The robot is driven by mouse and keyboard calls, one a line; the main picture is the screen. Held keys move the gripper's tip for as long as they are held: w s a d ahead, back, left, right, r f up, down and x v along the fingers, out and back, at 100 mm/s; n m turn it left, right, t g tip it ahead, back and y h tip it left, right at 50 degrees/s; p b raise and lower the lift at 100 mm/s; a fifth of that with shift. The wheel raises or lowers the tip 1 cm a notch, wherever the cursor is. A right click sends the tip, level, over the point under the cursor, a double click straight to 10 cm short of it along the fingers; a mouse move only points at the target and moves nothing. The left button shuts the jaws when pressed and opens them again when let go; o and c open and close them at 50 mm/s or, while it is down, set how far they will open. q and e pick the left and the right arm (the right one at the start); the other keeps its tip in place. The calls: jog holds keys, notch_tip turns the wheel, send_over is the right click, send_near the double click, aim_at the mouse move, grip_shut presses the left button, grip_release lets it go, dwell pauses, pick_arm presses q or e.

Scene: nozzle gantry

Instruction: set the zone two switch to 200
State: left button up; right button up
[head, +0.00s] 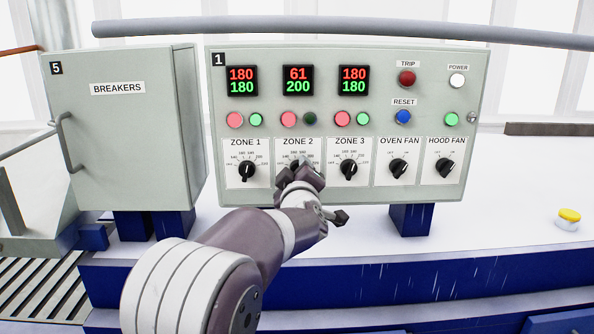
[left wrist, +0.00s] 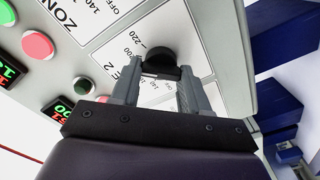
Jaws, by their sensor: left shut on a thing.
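The zone 2 switch is a black rotary knob (left wrist: 160,58) on a white dial plate (head: 297,143) of control panel 1. My left gripper (head: 301,176) is at this knob and hides most of it in the head view. In the left wrist view its two fingers (left wrist: 160,82) are shut on the knob. The knob's pointer is hidden, so I cannot tell its exact setting. The zone 2 display (head: 298,80) reads 61 in red above 200 in green. My right gripper is not in view.
The zone 1 knob (head: 247,171) and zone 3 knob (head: 349,169) flank it closely. Oven fan (head: 399,168) and hood fan (head: 446,168) knobs are further right. The breakers cabinet (head: 120,130) stands left. A yellow-topped button (head: 569,216) sits on the white surface at right.

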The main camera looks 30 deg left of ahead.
pick_arm(q)
jog(key=shift+f+m, duration=0.15)
jog(key=shift+m, duration=0.35)
jog(key=o, duration=1.1)
jog(key=shift+c, duration=0.2)
jog(key=shift+d, duration=0.1)
jog(key=b+v, duration=0.3)
jog(key=v, duration=0.9)
jog(key=shift+s+b, duration=0.35)
